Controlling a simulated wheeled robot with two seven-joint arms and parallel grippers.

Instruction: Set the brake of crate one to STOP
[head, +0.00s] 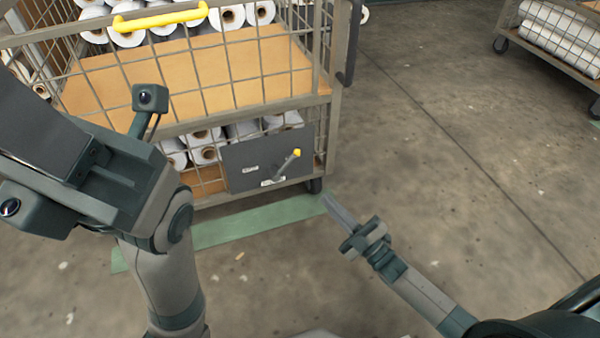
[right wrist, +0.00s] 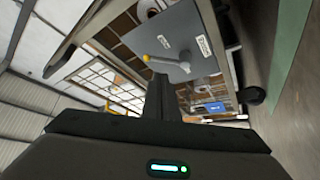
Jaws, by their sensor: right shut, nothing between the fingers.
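The wire-mesh crate (head: 330,100) stands ahead of me. Low on its front is a grey brake plate (head: 240,160) with a lever ending in a yellow knob (head: 297,153). The lever slants up to the right, and two small white labels on the plate are too small to read. The plate (right wrist: 200,25) and knob (right wrist: 147,58) also show in the right wrist view. My right gripper (head: 328,200) is shut and empty, right of and below the plate, apart from the lever. It shows in the right wrist view (right wrist: 158,82). My left arm shows, but its fingertips do not.
The crate holds white rolls (head: 205,140) and has a yellow handle (head: 160,17) on top. A caster (head: 315,185) is at its lower right corner. Green tape (head: 235,230) marks the floor in front. Another crate (head: 560,50) stands far right. The floor between is clear.

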